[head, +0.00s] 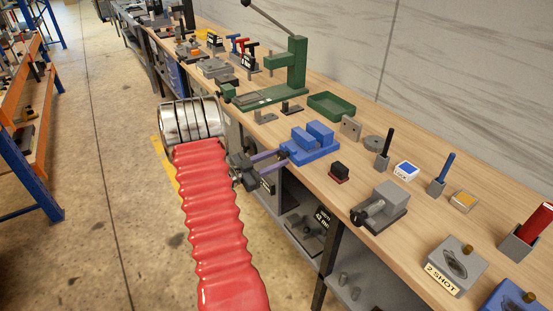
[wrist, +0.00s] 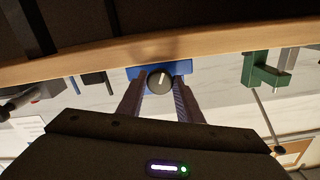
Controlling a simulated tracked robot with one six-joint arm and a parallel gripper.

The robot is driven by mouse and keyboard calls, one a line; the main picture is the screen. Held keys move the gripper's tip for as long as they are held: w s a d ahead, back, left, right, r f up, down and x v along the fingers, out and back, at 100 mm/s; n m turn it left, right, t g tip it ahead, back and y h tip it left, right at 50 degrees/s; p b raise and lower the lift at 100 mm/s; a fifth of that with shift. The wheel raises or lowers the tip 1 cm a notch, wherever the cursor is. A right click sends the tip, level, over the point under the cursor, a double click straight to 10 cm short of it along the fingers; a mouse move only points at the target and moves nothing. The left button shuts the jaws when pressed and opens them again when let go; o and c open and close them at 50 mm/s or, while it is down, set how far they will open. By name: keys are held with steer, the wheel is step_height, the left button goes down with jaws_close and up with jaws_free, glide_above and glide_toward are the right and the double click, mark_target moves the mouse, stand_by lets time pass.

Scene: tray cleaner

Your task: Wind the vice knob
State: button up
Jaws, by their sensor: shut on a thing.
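The blue vice (head: 318,149) stands at the front edge of the wooden bench, with blue jaw blocks on top. In the wrist view, part of its blue body (wrist: 182,67) shows behind the knob. The round dark vice knob (wrist: 159,83) faces the wrist camera, with a white mark pointing nearly straight up in that view. My gripper (head: 283,156) reaches the vice from the left at the bench edge. Its two fingers are shut on the knob, one on each side. In the head view the knob is hidden by the fingers.
A green press (head: 297,68) and a green tray (head: 331,106) stand behind the vice. A small dark red-based block (head: 339,172) and a grey vice (head: 381,207) are nearby to the right. The bench edge (wrist: 90,65) runs close to my gripper. Open floor lies left.

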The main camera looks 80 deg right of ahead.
steer(key=shift+s+a+f, duration=0.1)
steer(key=shift+s+f, duration=0.05)
steer(key=shift+f, duration=0.05)
steer(key=o, duration=1)
steer(key=shift+r, duration=0.15)
steer(key=shift+o, duration=0.2)
steer(key=v, duration=1.4)
